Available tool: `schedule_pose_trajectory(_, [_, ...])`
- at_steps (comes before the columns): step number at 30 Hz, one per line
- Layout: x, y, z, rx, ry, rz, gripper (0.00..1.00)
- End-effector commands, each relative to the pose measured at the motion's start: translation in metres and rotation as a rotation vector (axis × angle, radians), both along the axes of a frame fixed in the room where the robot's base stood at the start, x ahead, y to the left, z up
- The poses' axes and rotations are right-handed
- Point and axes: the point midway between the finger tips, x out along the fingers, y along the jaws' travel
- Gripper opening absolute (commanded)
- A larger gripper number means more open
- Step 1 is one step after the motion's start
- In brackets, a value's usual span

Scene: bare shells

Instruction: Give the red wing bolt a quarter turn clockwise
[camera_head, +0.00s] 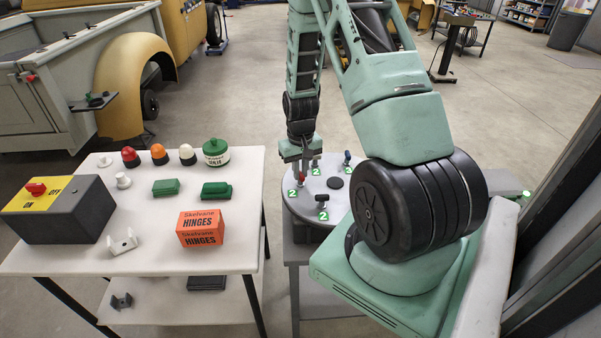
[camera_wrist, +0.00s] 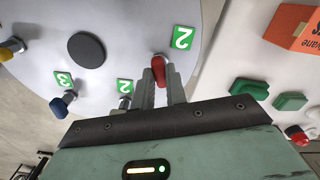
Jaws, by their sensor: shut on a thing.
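The red wing bolt (camera_wrist: 158,69) stands on a round pale plate (camera_wrist: 130,22), beside a green label marked 2 (camera_wrist: 182,38). My gripper (camera_wrist: 160,84) is shut on its red wing, one finger on each side. In the wrist view the wing runs nearly along the fingers. In the head view my gripper (camera_head: 302,163) reaches down to the plate's left edge, and the bolt is small and partly hidden by the fingers.
A grey bolt (camera_wrist: 124,102), a blue one (camera_wrist: 60,104) and a yellow one (camera_wrist: 11,47) stand on the plate, with a dark disc (camera_wrist: 86,47). A black-topped bolt (camera_head: 322,199) stands nearer the head camera. A white table (camera_head: 155,261) with an orange box (camera_head: 201,228) is at left.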

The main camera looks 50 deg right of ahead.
Motion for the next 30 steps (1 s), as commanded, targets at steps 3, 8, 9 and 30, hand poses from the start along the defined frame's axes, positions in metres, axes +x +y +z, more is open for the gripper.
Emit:
schedule_pose_trajectory(3, [0.0008, -0.0006, -0.0005, -0.002, -0.002, -0.097, 0.00])
schedule_pose_trajectory(8, [0.0011, -0.0003, 0.0001, -0.002, -0.003, -0.206, 0.00])
schedule_pose_trajectory(9, [0.0010, -0.0004, 0.0002, -0.002, -0.003, -0.229, 0.00])
schedule_pose_trajectory(30, [0.0009, -0.0005, 0.0010, -0.002, -0.002, -0.363, 0.00])
